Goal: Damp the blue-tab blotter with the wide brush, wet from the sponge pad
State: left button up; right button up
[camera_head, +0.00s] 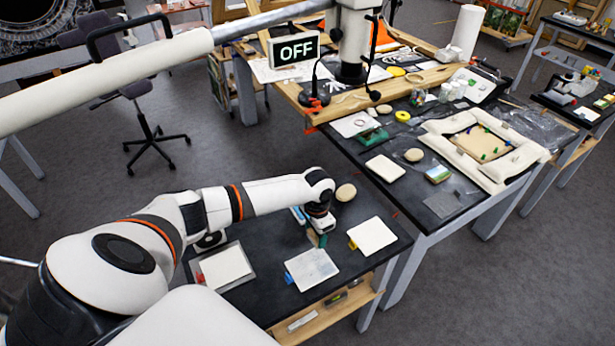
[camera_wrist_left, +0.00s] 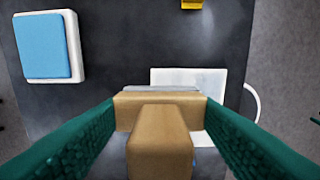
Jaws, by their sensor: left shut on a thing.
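The blue-tab blotter (camera_head: 312,268) is a flat, pale, mottled grey sheet lying near the front of the low table, its blue tab at its left edge. The sponge pad (camera_wrist_left: 48,45) is blue in a white tray; in the head view it shows partly (camera_head: 297,214), left of my gripper. My left gripper (camera_head: 318,236) has green fingers and is shut on the wide brush (camera_wrist_left: 160,140), gripping its wooden handle. It hangs between the pad and blotter. In the wrist view the brush overlaps the blotter (camera_wrist_left: 215,78); bristles and contact are hidden. My right gripper is not in view.
A yellow-tab blotter (camera_head: 372,236) lies to the right on the same dark table. A pale sheet in a tray (camera_head: 224,267) lies left, and a round tan stone (camera_head: 346,192) behind. An OFF sign (camera_head: 296,50) stands beyond. A higher table (camera_head: 440,205) adjoins at right.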

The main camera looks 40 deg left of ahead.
pick_arm(q)
jog(key=shift+w+a+r, duration=0.1)
jog(key=shift+a+r, duration=0.05)
jog(key=shift+r, duration=0.65)
jog(key=shift+s+d+r, duration=0.2)
jog(key=shift+r, duration=0.2)
jog(key=shift+w+a+f, duration=0.15)
